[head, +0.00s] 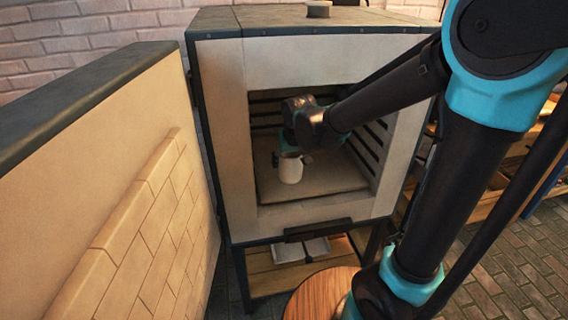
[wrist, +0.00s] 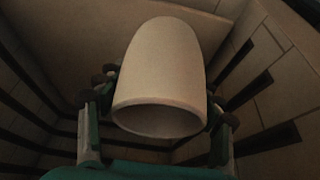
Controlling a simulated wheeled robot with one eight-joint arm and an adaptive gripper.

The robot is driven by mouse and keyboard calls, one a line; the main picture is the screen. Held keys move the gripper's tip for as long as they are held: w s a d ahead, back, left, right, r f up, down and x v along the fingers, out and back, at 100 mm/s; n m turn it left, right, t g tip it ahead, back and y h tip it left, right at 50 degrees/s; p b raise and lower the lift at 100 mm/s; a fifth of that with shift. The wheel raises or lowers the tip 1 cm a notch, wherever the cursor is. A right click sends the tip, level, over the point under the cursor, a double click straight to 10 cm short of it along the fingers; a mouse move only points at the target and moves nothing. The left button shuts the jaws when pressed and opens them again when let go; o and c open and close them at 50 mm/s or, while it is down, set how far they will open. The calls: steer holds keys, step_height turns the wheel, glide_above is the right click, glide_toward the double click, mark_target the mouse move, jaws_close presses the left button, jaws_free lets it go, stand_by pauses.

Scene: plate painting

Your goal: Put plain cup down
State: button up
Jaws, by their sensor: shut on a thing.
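The plain cup (head: 290,170) is white and held inside the open kiln (head: 222,90), over its pale floor shelf (head: 335,175). My gripper (head: 290,155) is shut on the cup from above. In the wrist view the cup (wrist: 160,70) fills the middle, its open rim nearest the camera, with the fingers of my gripper (wrist: 158,105) on both its sides. The cup looks upright in the head view. I cannot tell whether its base touches the shelf.
The thick kiln door (head: 130,190) stands open at the left. Dark slotted walls (head: 370,140) close in the chamber around my arm. A round wooden top (head: 320,295) is in front of the kiln. The shelf around the cup looks clear.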

steer(key=w+a, duration=0.3)
steer(key=w, duration=0.6)
steer(key=shift+d+f, duration=0.2)
steer(key=shift+f, duration=3.05)
steer(key=shift+w+f, duration=0.15)
steer(key=shift+f, duration=0.1)
steer(key=shift+f, duration=0.1)
steer(key=o, duration=1.5)
steer(key=shift+v, duration=3.9)
